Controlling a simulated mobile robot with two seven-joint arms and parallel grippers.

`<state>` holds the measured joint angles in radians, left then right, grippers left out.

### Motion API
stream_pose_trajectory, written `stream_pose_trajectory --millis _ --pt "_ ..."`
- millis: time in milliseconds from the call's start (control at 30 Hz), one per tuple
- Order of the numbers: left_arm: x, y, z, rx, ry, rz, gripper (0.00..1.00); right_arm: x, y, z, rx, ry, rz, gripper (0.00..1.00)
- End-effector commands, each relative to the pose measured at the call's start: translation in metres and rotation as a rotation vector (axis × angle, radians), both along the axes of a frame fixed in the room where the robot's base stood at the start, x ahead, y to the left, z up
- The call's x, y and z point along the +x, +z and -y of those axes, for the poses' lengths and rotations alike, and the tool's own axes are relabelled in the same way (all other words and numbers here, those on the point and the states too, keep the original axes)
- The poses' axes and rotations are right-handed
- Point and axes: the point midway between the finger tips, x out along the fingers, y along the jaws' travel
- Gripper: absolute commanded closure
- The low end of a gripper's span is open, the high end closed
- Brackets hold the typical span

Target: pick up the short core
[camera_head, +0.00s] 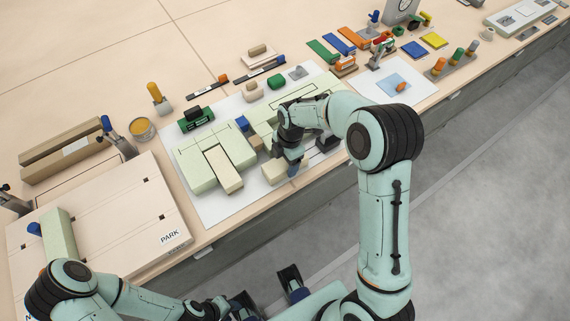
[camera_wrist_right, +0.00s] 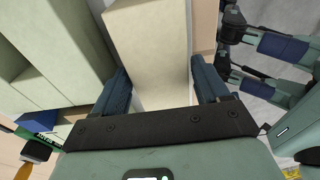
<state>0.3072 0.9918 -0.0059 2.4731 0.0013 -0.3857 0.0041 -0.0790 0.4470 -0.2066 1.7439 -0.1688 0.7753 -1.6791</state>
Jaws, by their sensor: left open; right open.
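A short cream block (camera_head: 273,173), which looks like the short core, lies at the front edge of the white sheet, partly hidden by my right gripper (camera_head: 285,163). In the right wrist view the cream block (camera_wrist_right: 150,45) runs between the two blue fingers of that gripper (camera_wrist_right: 160,85). The jaws are open, with a finger on either side of the block; I cannot tell whether they touch it. A second cream-topped block (camera_head: 224,170) lies further left, against pale green blocks (camera_head: 197,172). My left gripper (camera_head: 268,297) is open and empty in front of the bench.
The PARK board (camera_head: 110,215) fills the front left of the bench, with a green block (camera_head: 59,233) on it. A can (camera_head: 142,129) and a green clamp-like tool (camera_head: 196,119) stand behind. Coloured plates and small parts (camera_head: 340,43) crowd the back right.

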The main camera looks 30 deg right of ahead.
Motion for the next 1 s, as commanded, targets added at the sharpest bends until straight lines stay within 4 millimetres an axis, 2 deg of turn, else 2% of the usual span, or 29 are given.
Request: stream_pose_trajectory --millis 100,300,333,433,467,767,1000 --pt "0.000 -0.001 0.000 0.000 0.000 0.000 0.57 0.000 -0.008 0.000 0.000 -0.001 -0.001 0.26" --pt "0.000 0.000 0.000 0.000 0.000 0.000 0.57 0.000 -0.009 -0.001 0.000 -0.001 0.000 0.26" --pt "0.000 -0.001 0.000 0.000 0.000 0.000 0.57 0.000 -0.009 0.000 0.000 -0.001 0.000 0.29" --pt "0.000 -0.001 0.000 0.000 0.000 0.000 0.57 0.000 -0.009 0.000 0.000 -0.001 0.000 0.61" --pt "0.000 -0.001 0.000 0.000 0.000 0.000 0.57 0.000 -0.009 0.000 0.000 -0.001 0.000 0.63" --pt "0.000 0.000 0.000 0.000 0.000 0.000 0.57 0.000 -0.007 0.000 0.000 -0.001 0.001 0.63" --pt "0.000 0.002 0.000 0.000 0.000 0.001 0.57 0.001 0.014 -0.001 0.000 0.000 0.004 0.63"
